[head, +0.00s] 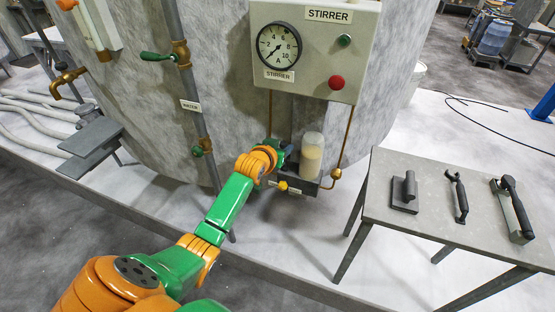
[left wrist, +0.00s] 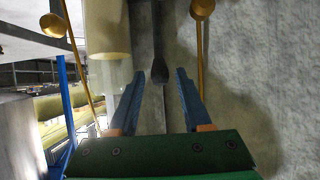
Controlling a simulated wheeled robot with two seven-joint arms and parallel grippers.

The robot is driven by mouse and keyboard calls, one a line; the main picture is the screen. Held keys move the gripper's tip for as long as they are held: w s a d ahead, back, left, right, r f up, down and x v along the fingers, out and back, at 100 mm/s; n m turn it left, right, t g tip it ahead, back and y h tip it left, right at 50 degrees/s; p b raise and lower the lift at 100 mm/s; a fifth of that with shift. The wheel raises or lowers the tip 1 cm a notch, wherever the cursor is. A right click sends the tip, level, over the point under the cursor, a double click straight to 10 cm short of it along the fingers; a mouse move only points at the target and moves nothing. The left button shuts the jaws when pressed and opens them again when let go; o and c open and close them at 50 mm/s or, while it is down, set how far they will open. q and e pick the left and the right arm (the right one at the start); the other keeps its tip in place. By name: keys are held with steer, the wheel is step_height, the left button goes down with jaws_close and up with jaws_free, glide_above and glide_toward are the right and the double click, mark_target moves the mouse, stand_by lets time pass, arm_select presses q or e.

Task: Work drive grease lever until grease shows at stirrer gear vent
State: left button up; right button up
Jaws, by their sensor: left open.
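A small grease unit sits low under the stirrer panel, with a clear reservoir (head: 312,157) partly filled with pale yellow grease. The reservoir also shows at the left of the left wrist view (left wrist: 108,45). My left gripper (head: 284,152) is just left of the reservoir; its two blue fingers (left wrist: 156,82) are open. A dark lever (left wrist: 160,68) with a wider end stands between the fingertips in the left wrist view, with gaps on both sides. In the head view my gripper hides the lever. I cannot make out grease at a vent. My right gripper is out of view.
The grey stirrer panel (head: 352,35) has a gauge (head: 278,46), a green button (head: 345,41) and a red button (head: 337,83). Thin copper pipes (head: 345,140) run down beside the reservoir. A table (head: 440,222) with several black-handled tools stands at right. A grey pipe (head: 190,100) stands left.

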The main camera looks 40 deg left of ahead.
arm_select(q)
steer(key=shift+w+f, duration=0.15)
steer(key=shift+w, duration=0.1)
steer(key=shift+c, duration=0.9)
steer(key=shift+p, duration=0.3)
jaws_close()
steer(key=s+p, duration=0.1)
steer(key=s+f, duration=0.1)
steer(key=s, duration=0.1)
steer(key=s+d+f+p, duration=0.1)
steer(key=shift+s+p, duration=0.3)
steer(key=shift+p, duration=0.05)
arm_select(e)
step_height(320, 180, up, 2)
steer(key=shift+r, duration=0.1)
arm_select(q)
steer(key=shift+f, duration=0.1)
steer(key=s+f, duration=0.1)
steer(key=s, duration=0.1)
steer(key=s+d+f, duration=0.1)
steer(key=f, duration=0.1)
steer(key=shift+s+f, duration=0.3)
steer(key=shift+s, duration=0.1)
